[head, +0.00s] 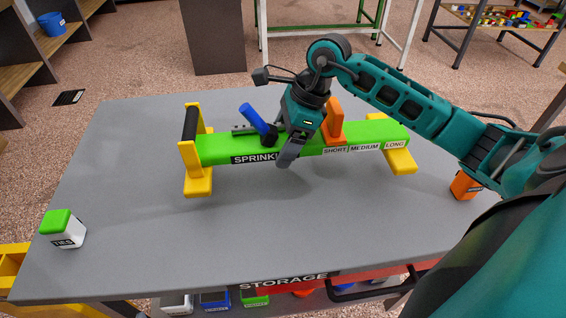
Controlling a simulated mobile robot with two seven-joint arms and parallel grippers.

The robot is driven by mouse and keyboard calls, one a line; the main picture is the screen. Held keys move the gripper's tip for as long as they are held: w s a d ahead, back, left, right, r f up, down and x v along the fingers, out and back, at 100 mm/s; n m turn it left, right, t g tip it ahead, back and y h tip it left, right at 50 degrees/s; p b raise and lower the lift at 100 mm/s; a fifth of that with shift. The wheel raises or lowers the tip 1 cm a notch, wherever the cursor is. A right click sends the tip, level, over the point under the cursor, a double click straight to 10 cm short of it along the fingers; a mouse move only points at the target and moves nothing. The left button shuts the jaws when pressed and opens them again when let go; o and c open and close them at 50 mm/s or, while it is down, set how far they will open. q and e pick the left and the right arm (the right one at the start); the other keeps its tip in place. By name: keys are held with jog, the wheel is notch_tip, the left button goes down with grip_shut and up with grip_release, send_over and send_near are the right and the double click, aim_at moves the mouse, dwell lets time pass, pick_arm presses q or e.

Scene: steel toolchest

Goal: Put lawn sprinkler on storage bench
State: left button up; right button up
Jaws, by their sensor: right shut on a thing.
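The lawn sprinkler (225,148) is a long green bar with yellow end feet, a black-gripped yellow handle at its left end, and blue and orange parts on top. It lies level over the middle of the grey storage bench (240,230). I cannot tell whether its feet touch the top or hang just above it. My right gripper (287,155) comes down over the middle of the bar and is shut on it, covering part of the printed label. My left gripper is not in view.
A white block with a green top (64,229) stands at the bench's left front. An orange box (464,186) stands at the right edge, near my right arm. Bins (215,300) show under the front edge. The bench top in front of the sprinkler is clear.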

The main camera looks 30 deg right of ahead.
jog(key=shift+f+b, duration=0.35)
jog(key=shift+f, duration=2.6)
jog(key=shift+f, duration=0.15)
jog(key=o, duration=1.5)
jog(key=shift+o, duration=0.2)
jog(key=shift+r, duration=0.2)
jog(key=p+v, duration=0.1)
jog(key=v, duration=1.1)
